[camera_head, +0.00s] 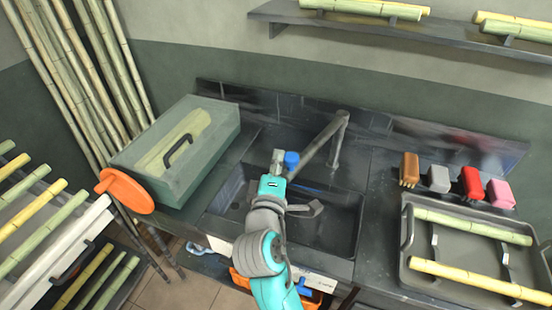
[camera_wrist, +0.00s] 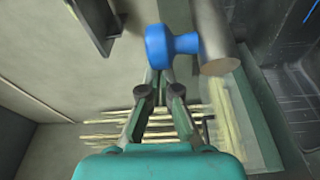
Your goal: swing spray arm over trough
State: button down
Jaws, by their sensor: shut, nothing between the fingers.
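The spray arm (camera_head: 318,148) is a grey pipe on an upright post (camera_head: 337,148) behind the trough. It reaches toward the front left and ends near a blue knob (camera_head: 291,160). The dark trough (camera_head: 340,228) is set in the counter, partly hidden by my arm. My gripper (camera_head: 277,162) is shut and empty, with its tips close to the blue knob on its left side. In the wrist view the knob (camera_wrist: 172,46) and the pipe's round end (camera_wrist: 218,65) lie just beyond my fingertips (camera_wrist: 160,85). I cannot tell whether they touch.
A green-grey case (camera_head: 190,150) with a black handle stands left of the trough, beside an orange disc (camera_head: 125,191). Several brushes (camera_head: 438,178) and a tray (camera_head: 408,240) with cane pieces are on the right. A shelf (camera_head: 380,25) with cane runs along the wall.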

jog(key=s+d, duration=0.4)
jog(key=d, duration=0.3)
